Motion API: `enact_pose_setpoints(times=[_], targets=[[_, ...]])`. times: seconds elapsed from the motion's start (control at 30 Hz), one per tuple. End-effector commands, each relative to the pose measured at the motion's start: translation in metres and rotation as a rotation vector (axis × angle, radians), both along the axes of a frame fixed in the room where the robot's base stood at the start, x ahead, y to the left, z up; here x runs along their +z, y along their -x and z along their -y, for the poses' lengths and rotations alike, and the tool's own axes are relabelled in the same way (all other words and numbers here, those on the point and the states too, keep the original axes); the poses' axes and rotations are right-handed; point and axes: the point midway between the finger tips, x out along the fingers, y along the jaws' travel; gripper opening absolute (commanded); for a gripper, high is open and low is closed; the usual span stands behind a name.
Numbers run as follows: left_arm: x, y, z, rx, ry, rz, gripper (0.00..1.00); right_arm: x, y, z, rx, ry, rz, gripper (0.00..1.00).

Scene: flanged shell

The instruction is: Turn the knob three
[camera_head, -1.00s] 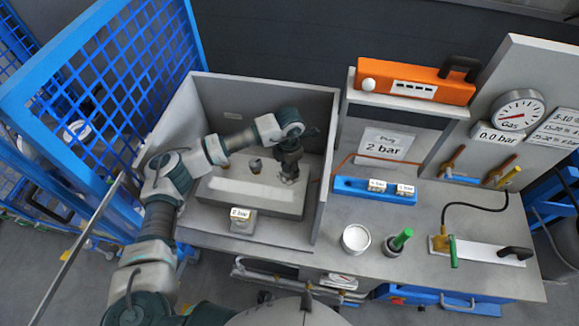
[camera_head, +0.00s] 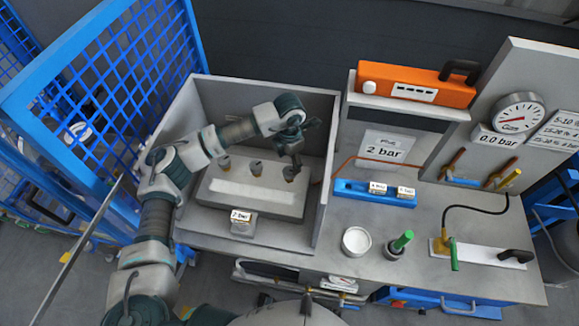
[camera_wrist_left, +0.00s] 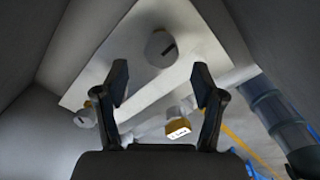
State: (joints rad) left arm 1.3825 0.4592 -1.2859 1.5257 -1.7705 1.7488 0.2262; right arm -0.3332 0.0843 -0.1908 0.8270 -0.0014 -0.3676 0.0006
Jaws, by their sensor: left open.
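Three small knobs stand in a row on a light grey block (camera_head: 250,203) inside a grey open-topped enclosure. They are a left knob (camera_head: 224,165), a middle knob (camera_head: 256,168) and a right knob (camera_head: 289,173). My left gripper (camera_head: 297,163) is just above the right knob, apart from it. In the left wrist view, my gripper (camera_wrist_left: 161,84) is open and empty. I cannot read any numbers on the knobs. My right gripper is out of view.
Grey enclosure walls (camera_head: 325,195) rise close around the block. A small labelled block (camera_head: 242,223) stands in front of it. To the right are a blue rack (camera_head: 350,189), a white cup (camera_head: 356,240), a green-handled tool (camera_head: 402,240) and a gauge (camera_head: 518,112) marked 0.0 bar.

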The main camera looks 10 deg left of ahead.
Motion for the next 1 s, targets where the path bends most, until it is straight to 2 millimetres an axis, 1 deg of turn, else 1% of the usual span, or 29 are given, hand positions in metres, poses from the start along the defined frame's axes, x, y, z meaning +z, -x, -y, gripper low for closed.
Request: enact_pose_setpoints(times=[0.03, 0.2, 0.37, 0.5, 1.0], targets=[[0.013, -0.001, 0.0, -0.001, 0.001, 0.005, 0.69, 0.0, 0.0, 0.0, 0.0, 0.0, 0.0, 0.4], [0.047, -0.001, 0.0, 0.0, 0.0, 0.003, 0.69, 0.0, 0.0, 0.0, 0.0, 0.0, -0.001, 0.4], [0.065, -0.001, 0.0, 0.0, -0.001, 0.001, 0.69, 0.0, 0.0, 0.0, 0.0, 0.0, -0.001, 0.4], [0.069, -0.001, 0.0, -0.001, 0.0, 0.0, 0.69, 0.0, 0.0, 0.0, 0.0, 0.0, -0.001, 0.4], [0.069, 0.0, 0.0, -0.001, 0.0, 0.0, 0.69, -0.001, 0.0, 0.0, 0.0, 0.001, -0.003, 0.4]])
